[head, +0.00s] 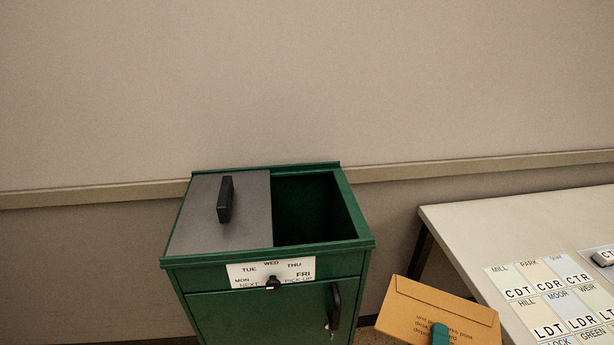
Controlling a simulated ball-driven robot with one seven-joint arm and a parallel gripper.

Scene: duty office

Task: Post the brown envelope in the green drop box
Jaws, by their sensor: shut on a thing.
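The brown envelope (408,311) is at the bottom of the head view, to the right of the drop box and a little tilted, with dark printing on its face. My gripper (440,335) shows only as a green-teal fingertip over the envelope's lower edge; it is shut on the envelope, and the rest of it is below the picture. The green drop box (260,312) stands against the wall at centre. Its grey sliding lid (210,232) with a black handle (225,199) covers the left part of the top. The right part of the top is an open hole (312,205), dark inside.
The box front has a weekday dial label (290,268) with a black knob and a door with a black handle (334,304). The space above the box is clear.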

